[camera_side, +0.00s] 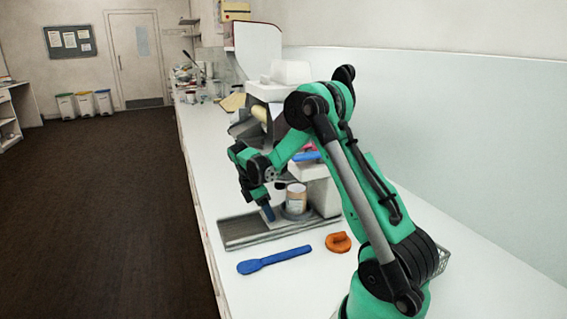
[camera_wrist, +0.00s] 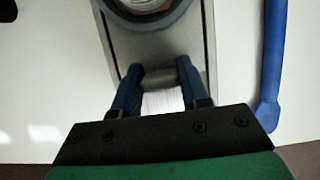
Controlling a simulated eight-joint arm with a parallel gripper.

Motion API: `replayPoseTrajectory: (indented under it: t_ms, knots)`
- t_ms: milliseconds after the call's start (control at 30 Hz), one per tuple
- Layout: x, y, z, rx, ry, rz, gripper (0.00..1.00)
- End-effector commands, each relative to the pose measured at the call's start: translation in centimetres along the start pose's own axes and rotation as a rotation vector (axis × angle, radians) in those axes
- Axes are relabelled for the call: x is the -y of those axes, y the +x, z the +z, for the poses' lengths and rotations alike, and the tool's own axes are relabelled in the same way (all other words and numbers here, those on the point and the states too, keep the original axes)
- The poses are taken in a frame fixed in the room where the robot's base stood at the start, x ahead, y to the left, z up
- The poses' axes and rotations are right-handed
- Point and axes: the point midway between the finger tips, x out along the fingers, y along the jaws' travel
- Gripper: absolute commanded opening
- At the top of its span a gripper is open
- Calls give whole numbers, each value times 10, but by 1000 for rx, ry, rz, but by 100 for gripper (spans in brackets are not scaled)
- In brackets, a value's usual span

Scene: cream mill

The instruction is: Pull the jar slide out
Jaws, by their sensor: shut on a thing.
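The jar slide (camera_side: 240,231) is a grey metal plate at the foot of the cream mill (camera_side: 322,192), reaching out toward the bench's front edge. A jar (camera_side: 296,198) with a brownish label stands upright in a round holder on it, near the mill. In the wrist view the slide (camera_wrist: 160,46) runs away from me, with the jar's holder (camera_wrist: 150,18) cut off at the top. In the side view my gripper (camera_side: 267,212) is low over the slide.
A blue spatula (camera_side: 275,260) lies on the white bench in front of the slide and also shows at the right of the wrist view (camera_wrist: 271,65). An orange ring-like piece (camera_side: 338,242) lies beside it. The bench's front edge is close to the slide's outer end.

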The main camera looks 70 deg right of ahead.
Motion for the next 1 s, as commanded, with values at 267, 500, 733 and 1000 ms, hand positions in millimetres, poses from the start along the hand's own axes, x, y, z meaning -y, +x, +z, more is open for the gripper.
replayPoseTrajectory:
  t_ms: [267, 500, 733, 1000]
  knots:
    - [0, -5, -13, -1, -2, 1, 0]
    - [0, -9, -24, 0, -2, 1, 0]
    - [0, -13, -35, 0, -1, 1, 0]
    - [0, -18, -48, 0, -1, 2, 0]
